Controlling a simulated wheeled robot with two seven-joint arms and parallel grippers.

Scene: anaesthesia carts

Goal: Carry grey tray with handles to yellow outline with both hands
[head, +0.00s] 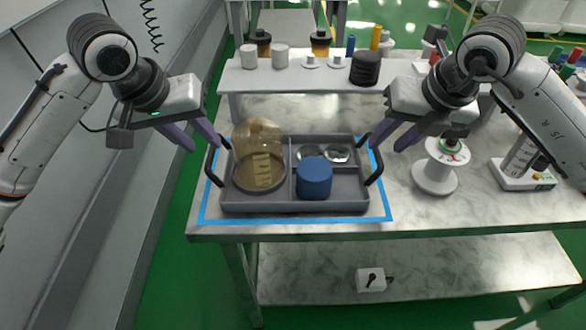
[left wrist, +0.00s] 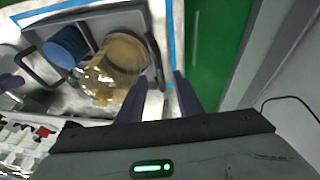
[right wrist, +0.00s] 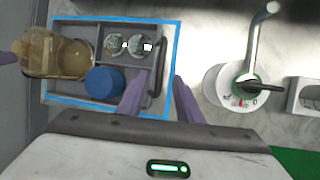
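The grey tray (head: 290,208) with two black handles rests on the marble-topped table, inside a blue outline (head: 300,220). It holds an amber jar (head: 258,140), a blue cylinder (head: 314,178) and two shiny metal cups (head: 337,154). My left gripper (head: 193,143) is open and empty, just above and outside the left handle (head: 212,165). My right gripper (head: 389,143) is open and empty near the right handle (head: 375,165). In the right wrist view that handle (right wrist: 158,70) appears between the fingers, not gripped. No yellow outline shows in these views.
A raised white shelf (head: 300,78) with jars and a dark stack (head: 365,68) stands behind the tray. To the right are a white spool-like stand (head: 437,172) and a white device (head: 522,172). A lower shelf (head: 420,270) holds a small white box (head: 370,279).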

